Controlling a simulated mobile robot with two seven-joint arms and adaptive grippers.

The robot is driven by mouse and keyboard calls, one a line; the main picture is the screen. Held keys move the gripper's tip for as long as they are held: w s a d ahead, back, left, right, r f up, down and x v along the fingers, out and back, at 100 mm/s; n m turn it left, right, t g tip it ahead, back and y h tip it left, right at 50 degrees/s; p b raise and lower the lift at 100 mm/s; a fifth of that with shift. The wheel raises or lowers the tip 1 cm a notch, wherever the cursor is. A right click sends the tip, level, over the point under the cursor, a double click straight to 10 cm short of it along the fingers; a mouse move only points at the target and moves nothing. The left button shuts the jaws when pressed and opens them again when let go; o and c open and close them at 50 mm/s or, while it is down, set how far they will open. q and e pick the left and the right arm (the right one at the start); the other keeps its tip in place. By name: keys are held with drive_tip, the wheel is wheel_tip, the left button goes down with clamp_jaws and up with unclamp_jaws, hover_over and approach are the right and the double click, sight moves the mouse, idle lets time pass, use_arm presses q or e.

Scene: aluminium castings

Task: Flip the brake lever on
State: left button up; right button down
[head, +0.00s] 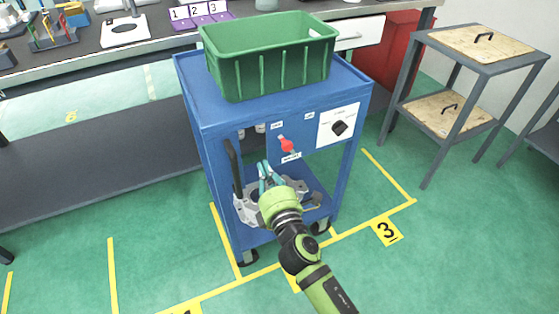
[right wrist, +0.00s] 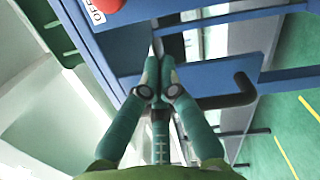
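The red brake lever (head: 285,144) is on the front panel of the blue cart (head: 215,115), with small white labels around it too small to read. In the right wrist view a red part (right wrist: 108,5) is cut off at the top left, next to a label reading OFF. My right gripper (head: 266,167) is below and left of the lever in the head view, apart from it. In the right wrist view its teal fingertips (right wrist: 159,62) come together with nothing between them. My left gripper is out of view.
A green crate (head: 270,70) stands on the cart. A black dial (head: 339,128) is right of the lever. A black handle (head: 234,168) sticks out at the cart's left; grey castings (head: 247,212) lie on its lower shelf. A workbench (head: 75,66) is behind, a side table (head: 480,45) right.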

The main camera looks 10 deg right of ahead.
sight(290, 149)
use_arm(q)
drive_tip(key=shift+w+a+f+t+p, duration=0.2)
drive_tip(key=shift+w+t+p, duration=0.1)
drive_tip(key=shift+p, duration=0.1)
use_arm(e)
drive_tip(key=shift+w+d+r, duration=0.2)
drive_tip(key=shift+d, duration=0.4)
drive_tip(key=shift+w+d+r, duration=0.15)
drive_tip(key=shift+w+d, duration=0.05)
drive_tip(key=shift+d, duration=0.35)
drive_tip(key=shift+w+d+r, duration=0.2)
drive_tip(key=shift+d, duration=0.4)
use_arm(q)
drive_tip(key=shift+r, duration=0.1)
use_arm(e)
drive_tip(key=shift+r, duration=0.1)
use_arm(q)
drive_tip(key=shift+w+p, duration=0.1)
drive_tip(key=shift+p, duration=0.35)
use_arm(e)
drive_tip(key=shift+d+r+m, duration=0.2)
drive_tip(key=shift+m, duration=0.2)
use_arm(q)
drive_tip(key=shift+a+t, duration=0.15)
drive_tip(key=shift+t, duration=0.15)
use_arm(e)
drive_tip(key=shift+d+r+m, duration=0.1)
drive_tip(key=shift+r+m, duration=0.05)
drive_tip(key=shift+m, duration=0.15)
